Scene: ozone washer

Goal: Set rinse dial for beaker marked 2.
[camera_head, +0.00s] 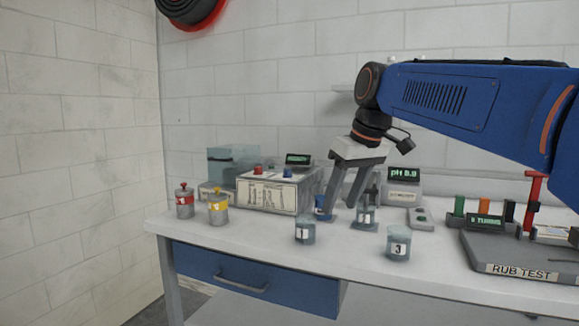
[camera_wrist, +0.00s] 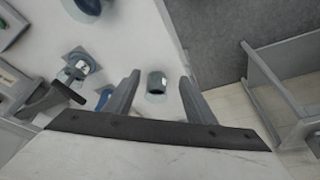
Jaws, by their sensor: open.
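My gripper (camera_head: 341,212) hangs over the bench, fingers pointing down, open and empty; it also shows in the wrist view (camera_wrist: 159,76). A small beaker (camera_wrist: 157,82) appears between its fingers there, below them and apart; its mark is not readable. In the head view, beakers marked 1 (camera_head: 305,230) and 3 (camera_head: 398,243) stand near the bench front. Another beaker (camera_head: 364,216) sits on a small stand just right of the fingers, its mark unclear. A grey box (camera_head: 268,194) with a printed front panel has red and blue knobs on top. I cannot tell which control is the rinse dial.
Red-topped (camera_head: 184,203) and yellow-topped (camera_head: 218,209) canisters stand at the bench's left end. A pH meter (camera_head: 403,186) is behind the gripper. A rub-test unit (camera_head: 512,262) fills the right. The bench front (camera_head: 345,268) has some clear room.

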